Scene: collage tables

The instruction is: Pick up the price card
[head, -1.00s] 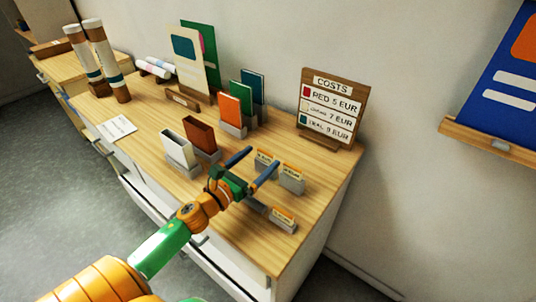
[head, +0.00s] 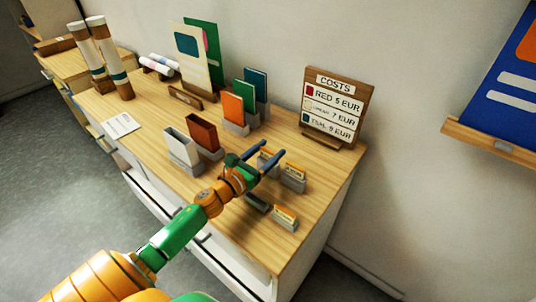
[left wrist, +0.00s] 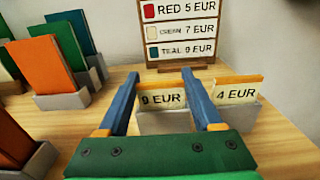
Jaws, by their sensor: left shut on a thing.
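Price cards with orange top edges stand in small grey holders at the right front of the table. A card reading 9 EUR (left wrist: 161,99) is between my left gripper's blue fingers, low in a grey holder (left wrist: 165,122). My left gripper (head: 266,149) is shut on this card; in the head view the fingers partly hide it. A 4 EUR card (left wrist: 236,94) stands just right of the right finger and also shows in the head view (head: 294,171). Another price card (head: 286,213) stands nearer the front edge. My right gripper is not in view.
A wooden COSTS board (head: 334,107) stands behind the cards. Orange, green and teal cards (head: 250,96) in grey holders stand to the left, with white and brown ones (head: 203,133) nearer. A low grey holder (head: 257,203) sits below the gripper. The table's right end (head: 330,190) is mostly bare.

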